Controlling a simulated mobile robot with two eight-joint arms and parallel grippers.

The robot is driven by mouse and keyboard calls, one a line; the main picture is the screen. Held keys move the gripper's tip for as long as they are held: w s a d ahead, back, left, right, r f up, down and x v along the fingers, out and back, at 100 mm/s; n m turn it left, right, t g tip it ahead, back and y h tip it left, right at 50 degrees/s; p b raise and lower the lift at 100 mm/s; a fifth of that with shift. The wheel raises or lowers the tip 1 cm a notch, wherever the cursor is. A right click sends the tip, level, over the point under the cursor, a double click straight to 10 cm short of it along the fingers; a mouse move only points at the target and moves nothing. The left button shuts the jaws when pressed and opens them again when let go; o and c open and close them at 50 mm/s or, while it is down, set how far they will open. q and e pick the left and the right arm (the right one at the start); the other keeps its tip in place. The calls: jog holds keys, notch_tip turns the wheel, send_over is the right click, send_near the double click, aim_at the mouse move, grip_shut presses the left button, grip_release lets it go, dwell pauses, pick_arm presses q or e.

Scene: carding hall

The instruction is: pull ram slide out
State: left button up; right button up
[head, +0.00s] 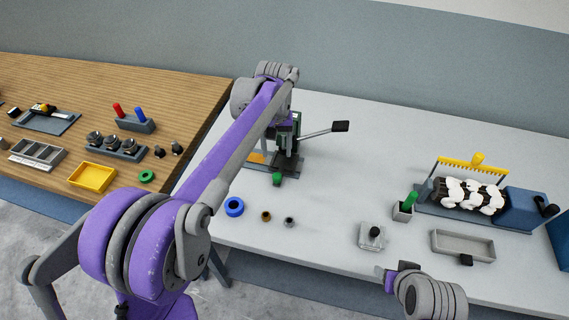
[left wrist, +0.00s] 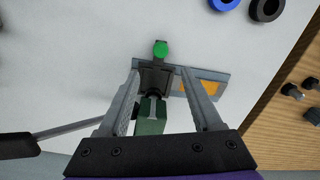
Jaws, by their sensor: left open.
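A green and dark press (head: 287,148) stands near the back of the white table, partly hidden behind my left arm. In the left wrist view the press (left wrist: 150,118) lies between the fingers, seen from above. A dark piece with a round green knob (left wrist: 161,49) sticks out at its front; the knob also shows in the head view (head: 277,179). I cannot tell for sure which part is the ram slide. My left gripper (left wrist: 160,72) is open over the press, with nothing gripped. My right gripper (head: 384,274) is at the table's front edge, its jaws unclear.
The press lever (head: 340,126) reaches out to the right. A blue ring (head: 234,207) and two small bushings lie in front. A grey tray (head: 463,246) and a blue machine with a yellow comb (head: 471,163) stand right. The wooden table (head: 160,90) is at left.

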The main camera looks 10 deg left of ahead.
aim_at(277, 176)
pick_arm(q)
jog(key=f, duration=1)
jog(key=shift+s+f, duration=0.2)
jog(key=shift+s, duration=0.1)
grip_shut()
dwell(1.0)
